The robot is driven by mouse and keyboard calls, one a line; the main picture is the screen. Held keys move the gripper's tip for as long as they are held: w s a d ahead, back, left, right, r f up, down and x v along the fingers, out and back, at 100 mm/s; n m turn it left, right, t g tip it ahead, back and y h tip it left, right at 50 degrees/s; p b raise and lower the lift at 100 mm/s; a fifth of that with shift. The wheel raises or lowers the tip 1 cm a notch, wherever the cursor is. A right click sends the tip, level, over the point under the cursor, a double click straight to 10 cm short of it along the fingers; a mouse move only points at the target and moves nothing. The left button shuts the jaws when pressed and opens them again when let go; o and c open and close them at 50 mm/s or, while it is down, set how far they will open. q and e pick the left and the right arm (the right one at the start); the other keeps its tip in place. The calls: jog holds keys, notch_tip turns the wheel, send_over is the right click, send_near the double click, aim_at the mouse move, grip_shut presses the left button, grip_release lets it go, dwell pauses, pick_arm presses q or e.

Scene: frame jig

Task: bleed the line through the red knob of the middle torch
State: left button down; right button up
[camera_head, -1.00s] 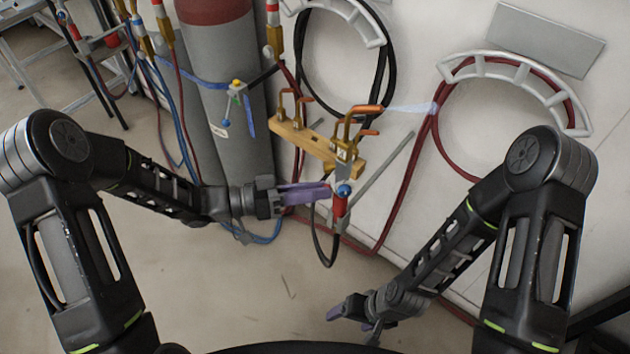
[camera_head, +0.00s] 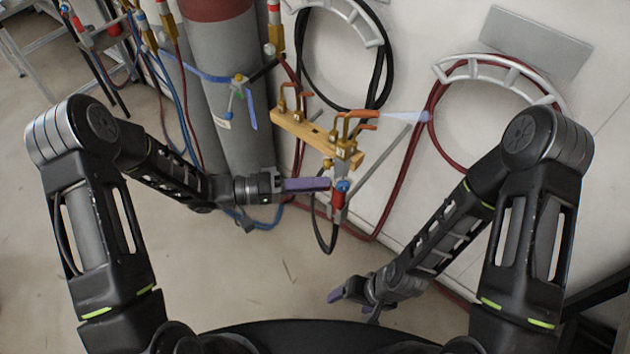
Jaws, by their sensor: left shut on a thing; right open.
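A wooden rack (camera_head: 293,129) holds several brass torches with orange-tipped nozzles. The nearest torch (camera_head: 343,150) hangs at its right end, with a blue knob (camera_head: 342,185) and a red fitting (camera_head: 337,201) below. My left gripper (camera_head: 322,184) reaches in from the left, its purple fingers shut against the left side of this torch, level with the blue knob. Which torch is the middle one is hard to tell. My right gripper (camera_head: 352,303) is open and empty, low and away from the rack.
A pale streak (camera_head: 400,113) extends right from the nearest torch's nozzle. A grey cylinder (camera_head: 225,110) stands behind at left. Black (camera_head: 304,65) and red (camera_head: 432,125) hoses hang on wall hooks. A grey rod slants right of the torch. The floor in front is clear.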

dwell(0.3)
pick_arm(q)
jog(key=c, duration=1.2)
grip_release()
jog(key=shift+a, duration=0.1)
jog(key=b+v, duration=0.1)
jog(key=v, duration=0.6)
jog(key=shift+a+b, duration=0.35)
